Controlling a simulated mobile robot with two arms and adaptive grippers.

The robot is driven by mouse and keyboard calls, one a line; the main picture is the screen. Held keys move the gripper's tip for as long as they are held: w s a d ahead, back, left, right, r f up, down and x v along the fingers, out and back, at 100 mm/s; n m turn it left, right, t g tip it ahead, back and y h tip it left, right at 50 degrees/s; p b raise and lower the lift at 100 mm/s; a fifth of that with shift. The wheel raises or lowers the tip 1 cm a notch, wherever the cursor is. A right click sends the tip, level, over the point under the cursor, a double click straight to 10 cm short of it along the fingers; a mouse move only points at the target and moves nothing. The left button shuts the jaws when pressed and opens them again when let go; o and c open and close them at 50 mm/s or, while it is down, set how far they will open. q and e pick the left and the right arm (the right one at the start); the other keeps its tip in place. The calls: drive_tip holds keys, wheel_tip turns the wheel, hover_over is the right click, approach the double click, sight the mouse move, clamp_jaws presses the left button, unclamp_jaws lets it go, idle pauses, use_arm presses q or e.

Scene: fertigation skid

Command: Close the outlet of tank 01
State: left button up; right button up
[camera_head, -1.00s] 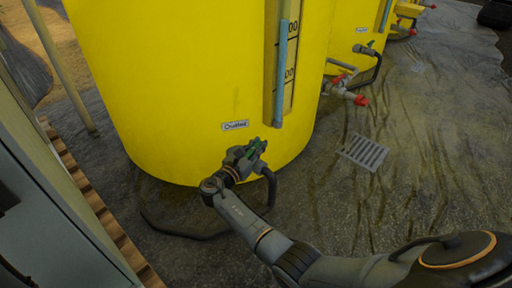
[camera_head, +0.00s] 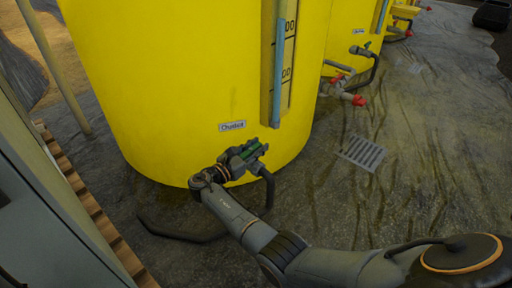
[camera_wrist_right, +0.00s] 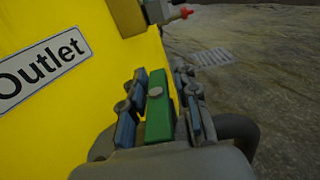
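The yellow tank (camera_head: 190,80) bears a white "Outlet" label (camera_head: 232,126), which also shows in the right wrist view (camera_wrist_right: 42,70). Low on the tank, right of the label, is the outlet valve with a green handle (camera_wrist_right: 158,120). My right gripper (camera_head: 253,151) is at this valve. In the right wrist view its blue-padded fingers (camera_wrist_right: 162,105) stand on either side of the green handle, close to it. A narrow dark gap shows on the handle's right; whether both pads press on it is unclear. The valve body is mostly hidden. My left gripper is not in view.
A dark hose (camera_head: 269,190) runs down from the valve to the wet floor. Other yellow tanks (camera_head: 352,30) with red-handled valves (camera_head: 358,100) stand behind. A floor grate (camera_head: 362,152) lies to the right. A grey cabinet (camera_head: 50,225) and wooden slats (camera_head: 90,205) are at left.

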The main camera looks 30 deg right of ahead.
drive_tip(key=shift+a, duration=0.15)
drive_tip(key=v, duration=0.7)
drive_tip(key=shift+s+r, duration=0.1)
idle(0.5)
